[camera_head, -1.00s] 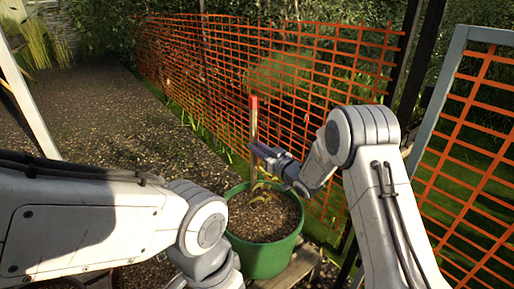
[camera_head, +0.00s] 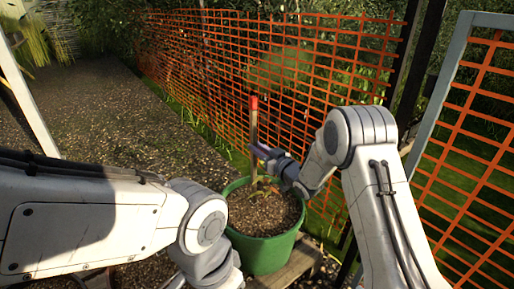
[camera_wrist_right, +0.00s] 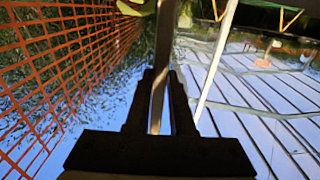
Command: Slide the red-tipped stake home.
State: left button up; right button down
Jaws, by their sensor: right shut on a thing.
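The red-tipped stake (camera_head: 254,118) stands upright in the green pot (camera_head: 268,258), its red end at the top. Its lower end goes down among the leaves of a small plant (camera_head: 262,189) at the soil, where I cannot tell how deep it sits. My right gripper (camera_head: 256,150) is shut on the stake below the red tip, above the soil. In the right wrist view the stake (camera_wrist_right: 163,50) runs between the two dark fingers (camera_wrist_right: 160,84). My left arm comes in from the left, but its gripper is out of sight.
Orange mesh fence (camera_head: 285,75) runs close behind the pot, and a grey-framed mesh panel (camera_head: 470,150) stands at the right. The pot rests on wooden slats (camera_head: 300,264). A gravel bed (camera_head: 100,120) lies open at the left.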

aim_at(255, 161)
jog(key=shift+f, duration=0.15)
jog(key=shift+f+b, duration=1.1)
jog(key=shift+f, duration=0.4)
jog(key=shift+f+b, duration=1.1)
jog(key=shift+f, duration=0.35)
jog(key=c, duration=0.7)
grip_release()
